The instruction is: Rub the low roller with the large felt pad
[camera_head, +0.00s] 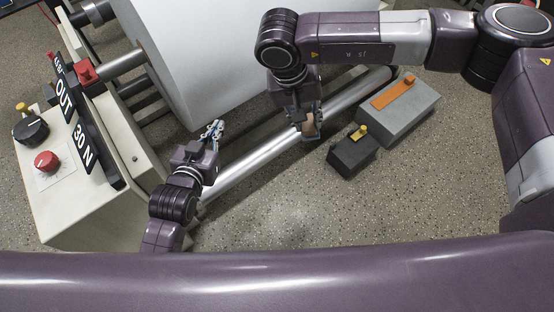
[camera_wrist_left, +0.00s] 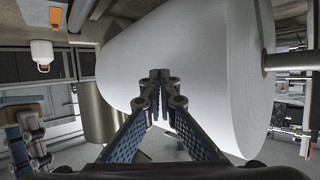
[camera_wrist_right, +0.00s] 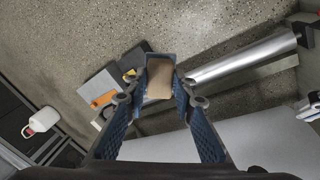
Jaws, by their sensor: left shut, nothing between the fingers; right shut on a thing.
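The low roller (camera_head: 255,155) is a long shiny metal cylinder running diagonally below the big white paper roll; it also shows in the right wrist view (camera_wrist_right: 245,58). My right gripper (camera_head: 308,122) is over the roller and shut on a tan and grey felt pad (camera_wrist_right: 158,80). The pad appears at or just above the roller's surface; I cannot tell whether it touches. My left gripper (camera_head: 216,130) is shut and empty, above the roller's left part. In the left wrist view its fingertips (camera_wrist_left: 160,78) meet in front of the white roll.
The white paper roll (camera_head: 200,50) fills the upper middle. A grey box with an orange strip (camera_head: 412,112) and a dark box with a yellow knob (camera_head: 350,158) stand right of the roller. A control cabinet (camera_head: 70,205) stands at left. Speckled floor (camera_head: 300,200) is clear in front.

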